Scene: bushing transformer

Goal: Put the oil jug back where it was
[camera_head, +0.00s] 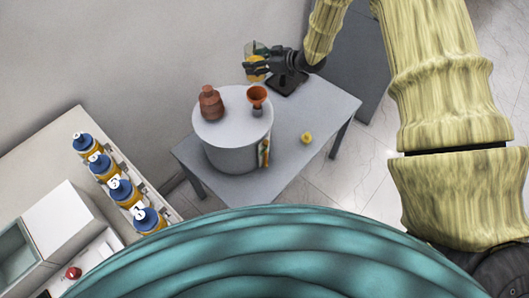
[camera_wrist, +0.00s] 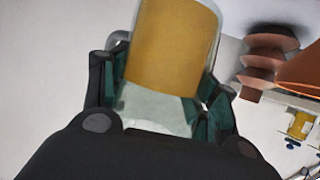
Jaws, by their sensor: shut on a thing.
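The oil jug (camera_head: 256,68) is a clear vessel with amber oil in it. It is in my gripper (camera_head: 262,63) by the far edge of the grey table, just left of a dark pad (camera_head: 288,84). In the wrist view the jug (camera_wrist: 172,50) fills the space between the dark green-padded fingers (camera_wrist: 160,95), which are shut on it. The overhead angle does not show whether its base touches anything.
A round grey tank (camera_head: 232,130) stands on the table (camera_head: 325,105), with a brown ribbed bushing (camera_head: 211,103) and a copper funnel (camera_head: 257,96) on top. A small yellow piece (camera_head: 306,137) lies right of it. Several numbered blue-capped bottles (camera_head: 120,192) stand at left.

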